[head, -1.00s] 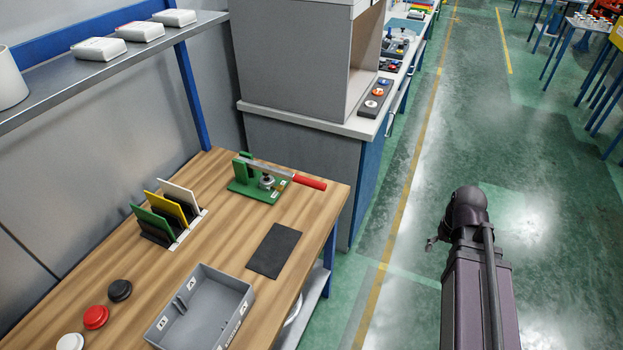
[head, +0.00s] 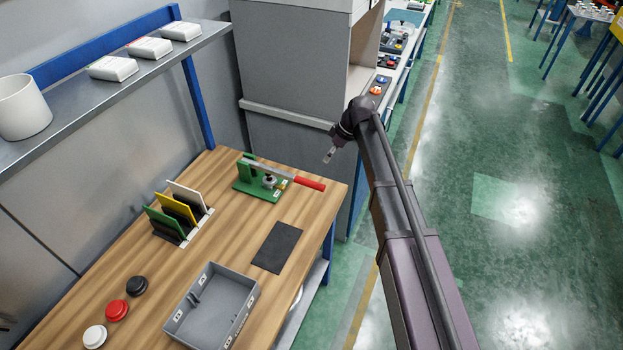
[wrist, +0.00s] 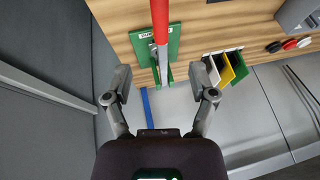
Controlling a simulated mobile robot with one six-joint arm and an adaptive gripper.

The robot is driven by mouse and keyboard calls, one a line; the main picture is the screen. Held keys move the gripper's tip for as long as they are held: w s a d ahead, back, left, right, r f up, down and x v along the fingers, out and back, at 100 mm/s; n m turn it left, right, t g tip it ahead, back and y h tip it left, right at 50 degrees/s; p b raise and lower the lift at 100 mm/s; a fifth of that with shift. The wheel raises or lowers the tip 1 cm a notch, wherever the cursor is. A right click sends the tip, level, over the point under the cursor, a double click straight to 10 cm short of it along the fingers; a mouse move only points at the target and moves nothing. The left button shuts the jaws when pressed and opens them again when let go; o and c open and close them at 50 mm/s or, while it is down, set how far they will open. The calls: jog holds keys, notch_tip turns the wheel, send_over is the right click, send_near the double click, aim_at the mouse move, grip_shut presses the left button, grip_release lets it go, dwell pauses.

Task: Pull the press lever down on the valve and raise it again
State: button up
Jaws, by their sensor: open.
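The press (head: 259,181) stands on the wooden table near its far right corner. It has a green base and upright, with a small metal part in the middle. Its lever has a metal bar and a red handle (head: 309,183) that reaches out to the right, toward the table's edge. In the wrist view the red handle (wrist: 160,20) runs down from the top over the green base (wrist: 143,46). My gripper (head: 329,155) is above and to the right of the handle, apart from it. In the wrist view its fingers (wrist: 167,90) are spread and empty, with the lever lying between and beyond them.
A grey bin (head: 215,308), a dark mat (head: 276,247), a rack of coloured plates (head: 181,215) and several round buttons (head: 117,310) share the table. A shelf (head: 120,85) hangs at left. A grey cabinet (head: 290,80) stands behind the press.

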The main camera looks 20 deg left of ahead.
jog(key=shift+f, duration=0.2)
dwell(0.3)
jog(key=b, duration=0.5)
send_near(312, 182)
jog(key=f, duration=0.2)
jog(key=b+x, duration=0.7)
jog(key=x, duration=0.1)
jog(key=shift+a, duration=0.45)
